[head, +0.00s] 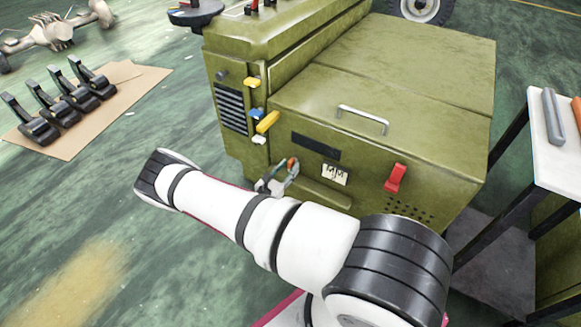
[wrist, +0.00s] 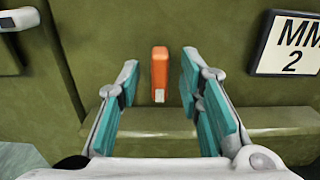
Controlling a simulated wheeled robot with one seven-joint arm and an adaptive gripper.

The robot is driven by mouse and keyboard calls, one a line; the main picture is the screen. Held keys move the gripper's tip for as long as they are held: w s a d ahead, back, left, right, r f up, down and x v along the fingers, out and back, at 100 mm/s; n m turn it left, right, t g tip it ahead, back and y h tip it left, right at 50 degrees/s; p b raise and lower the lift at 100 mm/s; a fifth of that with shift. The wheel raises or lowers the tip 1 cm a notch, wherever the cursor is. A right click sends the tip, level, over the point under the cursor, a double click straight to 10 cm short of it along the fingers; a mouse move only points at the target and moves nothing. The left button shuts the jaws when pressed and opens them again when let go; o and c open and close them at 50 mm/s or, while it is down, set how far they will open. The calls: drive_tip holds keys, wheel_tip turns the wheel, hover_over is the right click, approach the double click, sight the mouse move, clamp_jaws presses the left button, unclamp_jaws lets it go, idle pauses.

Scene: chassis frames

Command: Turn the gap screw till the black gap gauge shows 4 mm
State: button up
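An orange upright knob (wrist: 160,68) with a small pale tip at its lower end stands on the green machine front, likely the gap screw. It also shows in the head view (head: 292,162). My gripper (wrist: 159,85) is open, its teal fingers on either side of the knob with a visible space to each. In the head view my gripper (head: 280,178) is at the machine's front. The black-framed gauge plate (wrist: 292,45) is to the right of the knob and reads MM 2. It is small in the head view (head: 335,175).
A green ledge (wrist: 250,117) runs along the machine below the knob. A red switch (head: 396,178) is to the right of the gauge, and yellow and blue levers (head: 267,122) are to the left. A white-topped table (head: 552,160) stands at the right.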

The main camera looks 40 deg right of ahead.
drive_tip(key=shift+x, duration=1.1)
clamp_jaws()
drive_tip(key=shift+m, duration=0.4)
drive_tip(key=m+p, duration=0.2)
drive_tip(key=m, duration=0.2)
drive_tip(key=shift+s+r+m, duration=0.1)
drive_tip(key=shift+s+m, duration=0.05)
drive_tip(key=shift+m, duration=0.15)
drive_tip(key=m+p, duration=0.2)
drive_tip(key=m, duration=0.1)
drive_tip(key=shift+s+f+m+p, duration=0.1)
drive_tip(key=shift+f+m+p, duration=0.1)
drive_tip(key=shift+m+p, duration=1.15)
drive_tip(key=shift+m+b, duration=0.35)
drive_tip(key=shift+m, duration=0.1)
